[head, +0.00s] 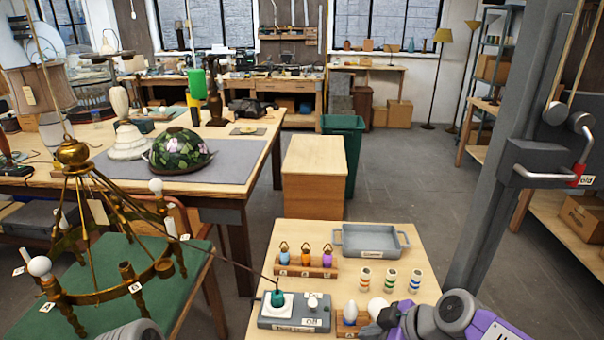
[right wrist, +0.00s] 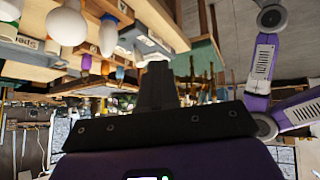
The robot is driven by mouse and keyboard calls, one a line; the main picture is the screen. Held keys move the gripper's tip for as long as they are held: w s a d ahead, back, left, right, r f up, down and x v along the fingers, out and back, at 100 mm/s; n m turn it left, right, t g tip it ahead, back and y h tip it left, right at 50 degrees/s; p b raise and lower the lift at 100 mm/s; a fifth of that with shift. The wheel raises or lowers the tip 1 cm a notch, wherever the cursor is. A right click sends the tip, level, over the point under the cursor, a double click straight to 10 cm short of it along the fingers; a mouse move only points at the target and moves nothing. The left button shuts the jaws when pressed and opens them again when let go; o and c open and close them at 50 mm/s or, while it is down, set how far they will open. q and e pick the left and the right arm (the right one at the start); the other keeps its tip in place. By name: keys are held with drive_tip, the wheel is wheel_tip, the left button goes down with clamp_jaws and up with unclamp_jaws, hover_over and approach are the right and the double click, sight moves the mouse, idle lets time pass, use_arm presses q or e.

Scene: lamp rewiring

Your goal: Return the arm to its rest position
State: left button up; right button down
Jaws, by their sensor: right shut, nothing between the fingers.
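My right gripper (head: 372,330) is at the bottom of the head view, low over the front edge of the small wooden table (head: 425,265). Its dark fingers lie beside a white bulb (head: 377,307) and a second bulb (head: 350,312) in a holder. I cannot tell whether it touches them. In the right wrist view the dark fingers (right wrist: 157,75) are together with nothing between them. My purple right arm comes in from the lower right. Only a grey rounded part, likely of my left arm, shows at the bottom left; the left gripper is not visible.
The table holds a grey test box (head: 295,312) with a green part on it, a rack of coloured sockets (head: 306,266), striped pieces (head: 390,281) and an empty grey tray (head: 370,240). A grey post (head: 500,150) rises at right.

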wheel_tip(320, 180, down, 23)
drive_tip(key=m+g+h, duration=0.2)
drive_tip(key=m, duration=0.6)
drive_tip(key=s+a+f+m+g, duration=0.1)
drive_tip(key=s+a+f+m, duration=0.1)
drive_tip(key=s+f, duration=0.4)
drive_tip(key=s+a+f+m+g, duration=0.1)
drive_tip(key=s+f+m, duration=0.4)
drive_tip(key=f, duration=0.5)
drive_tip(key=shift+s+a+f, duration=0.35)
drive_tip(key=shift+s+a, duration=0.15)
drive_tip(key=shift+s, duration=0.5)
